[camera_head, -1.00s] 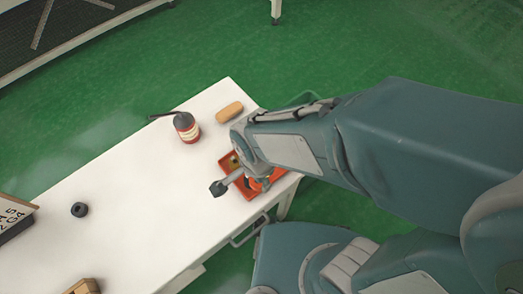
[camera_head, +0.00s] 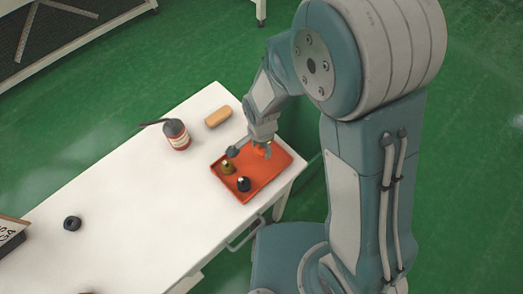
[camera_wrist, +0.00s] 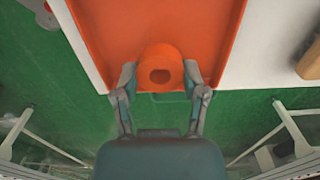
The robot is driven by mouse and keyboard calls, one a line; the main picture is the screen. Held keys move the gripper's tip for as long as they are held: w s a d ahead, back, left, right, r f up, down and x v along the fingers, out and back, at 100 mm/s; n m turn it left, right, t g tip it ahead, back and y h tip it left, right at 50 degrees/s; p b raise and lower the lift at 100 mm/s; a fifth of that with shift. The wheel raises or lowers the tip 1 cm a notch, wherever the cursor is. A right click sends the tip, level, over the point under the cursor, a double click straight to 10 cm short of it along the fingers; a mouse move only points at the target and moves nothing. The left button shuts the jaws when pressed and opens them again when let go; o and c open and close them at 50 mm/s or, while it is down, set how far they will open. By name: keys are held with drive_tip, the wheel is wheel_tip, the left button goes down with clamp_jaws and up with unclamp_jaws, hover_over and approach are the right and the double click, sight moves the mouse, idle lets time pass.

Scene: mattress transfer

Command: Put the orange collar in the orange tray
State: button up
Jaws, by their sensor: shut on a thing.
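The orange collar (camera_wrist: 160,62) is a rounded orange piece with a dark hole, held between the fingers of my gripper (camera_wrist: 160,80) in the wrist view. In the head view my gripper (camera_head: 257,150) points down over the back part of the orange tray (camera_head: 262,176), with a bit of the collar (camera_head: 263,148) showing at the fingers. The tray also fills the upper middle of the wrist view (camera_wrist: 110,25). I cannot tell whether the collar touches the tray floor.
A brass-coloured piece (camera_head: 228,168) and a black piece (camera_head: 243,184) stand in the tray's left part. A black ring (camera_head: 72,223) lies farther left.

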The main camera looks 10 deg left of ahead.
sight(262, 153)
drive_tip(key=shift+f, duration=1.65)
drive_tip(key=o, duration=1.1)
drive_tip(key=shift+f, duration=0.1)
drive_tip(key=shift+o, duration=0.2)
wheel_tip(262, 153, up, 12)
drive_tip(key=d+r+n+t, duration=0.2)
drive_tip(key=d+r+n, duration=0.2)
drive_tip(key=d+r, duration=0.7)
drive_tip(key=s+d+r+n+t, duration=0.3)
drive_tip(key=s+d+r+n, duration=0.1)
drive_tip(key=s+d+r, duration=0.4)
drive_tip(key=shift+s+d+r+t, duration=0.3)
drive_tip(key=shift+s+d+r, duration=0.1)
drive_tip(key=shift+d, duration=0.15)
